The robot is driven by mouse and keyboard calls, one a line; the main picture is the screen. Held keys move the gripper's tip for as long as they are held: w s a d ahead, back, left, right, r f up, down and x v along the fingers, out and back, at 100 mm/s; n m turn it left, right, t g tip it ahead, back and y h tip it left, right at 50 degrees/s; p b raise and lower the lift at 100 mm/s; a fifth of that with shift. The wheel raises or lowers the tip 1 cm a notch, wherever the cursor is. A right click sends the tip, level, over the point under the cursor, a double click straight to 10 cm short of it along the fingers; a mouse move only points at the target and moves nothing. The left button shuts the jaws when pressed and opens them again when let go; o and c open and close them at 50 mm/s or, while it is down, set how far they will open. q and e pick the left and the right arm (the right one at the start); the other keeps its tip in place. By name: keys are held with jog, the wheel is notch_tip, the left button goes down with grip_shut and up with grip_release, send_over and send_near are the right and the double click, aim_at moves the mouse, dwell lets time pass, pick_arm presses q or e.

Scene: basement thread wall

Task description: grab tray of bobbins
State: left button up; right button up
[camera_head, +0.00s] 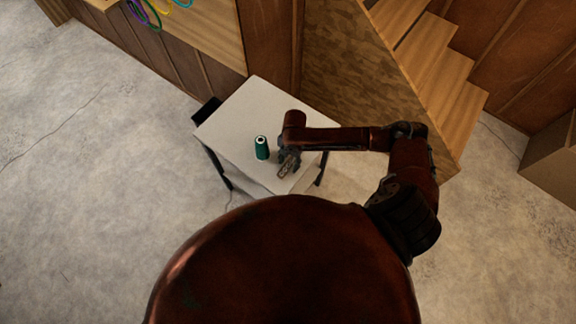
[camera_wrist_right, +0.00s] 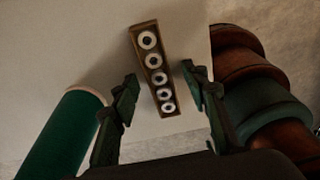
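The tray of bobbins (camera_wrist_right: 137,48) is a narrow brown tray holding a single row of several pale ring-shaped bobbins. It lies on the white tabletop in the right wrist view. My right gripper (camera_wrist_right: 160,97) is open, with one finger on each side of the tray's lower part and visible gaps between. In the head view, my right gripper (camera_head: 288,163) is over the front right part of the table and largely hides the tray. My left gripper is not in view.
Wooden stairs (camera_head: 440,75) rise behind on the right. Open concrete floor lies to the left.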

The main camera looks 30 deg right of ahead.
jog(key=c, duration=0.9)
